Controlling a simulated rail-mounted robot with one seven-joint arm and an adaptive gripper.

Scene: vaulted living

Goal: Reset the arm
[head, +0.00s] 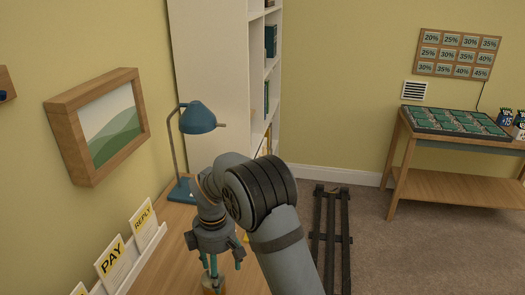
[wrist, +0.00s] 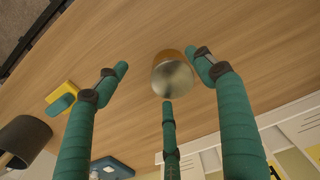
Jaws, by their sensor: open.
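My gripper (head: 214,268) hangs fingers-down over the wooden desk (head: 180,215), below my bent wrist. In the wrist view its three teal fingers (wrist: 161,76) are spread apart and open. A brass-coloured cylinder with a pale round end (wrist: 172,78) stands on the desk among the fingertips. The right fingertip appears close to it; I cannot tell whether it touches. A yellow item with a teal part (wrist: 62,98) lies on the desk beyond the left finger.
A blue desk lamp (head: 198,118) stands at the desk's back. A card rack (head: 130,262) with "PAY" and "REPLY" cards lines the left wall. A white bookcase (head: 215,70) stands behind. A side table (head: 455,187) stands far right, with open carpet before it.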

